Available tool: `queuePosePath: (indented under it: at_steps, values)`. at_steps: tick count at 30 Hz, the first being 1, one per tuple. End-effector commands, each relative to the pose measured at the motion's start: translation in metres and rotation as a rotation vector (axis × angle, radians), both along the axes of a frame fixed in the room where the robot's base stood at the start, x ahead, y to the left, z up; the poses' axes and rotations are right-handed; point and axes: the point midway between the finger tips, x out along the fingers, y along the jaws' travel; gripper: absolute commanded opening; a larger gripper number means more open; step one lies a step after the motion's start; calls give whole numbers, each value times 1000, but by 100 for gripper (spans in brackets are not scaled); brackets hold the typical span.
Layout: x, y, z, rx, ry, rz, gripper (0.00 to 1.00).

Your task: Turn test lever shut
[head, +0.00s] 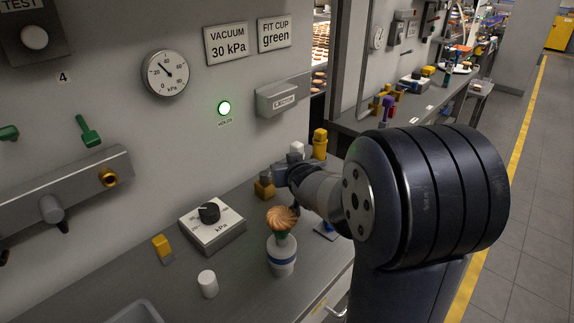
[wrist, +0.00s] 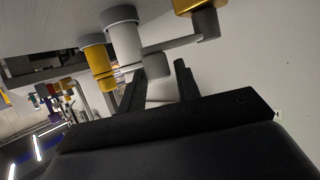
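No lever labelled as the test lever can be made out. A TEST sign stands over a pale round part (head: 35,37) at the upper left of the head view. Below it, a green lever-shaped handle (head: 88,132) tilts on the wall above a grey manifold (head: 65,185). A grey stub with a dark handle (head: 50,209) hangs from that manifold. My gripper (wrist: 159,70) has its two dark fingers apart in the wrist view; a pale grey block (wrist: 160,93) shows between them, contact unclear. In the head view it is largely hidden by my arm, well right of these handles.
A black-knob kPa box (head: 213,230) and a white cylinder (head: 208,284) stand on the counter. A yellow cylinder (wrist: 98,62) and a white one (wrist: 122,38) stand close to my gripper. The gauge (head: 166,73) hangs above.

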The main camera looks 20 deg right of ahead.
Motion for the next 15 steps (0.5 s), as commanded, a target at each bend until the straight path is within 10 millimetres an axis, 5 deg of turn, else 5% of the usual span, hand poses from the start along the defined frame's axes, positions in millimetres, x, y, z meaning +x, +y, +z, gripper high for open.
queuePosePath:
  at_steps: [15]
  values:
    - [-77,4,35,1,-1,-2,31]
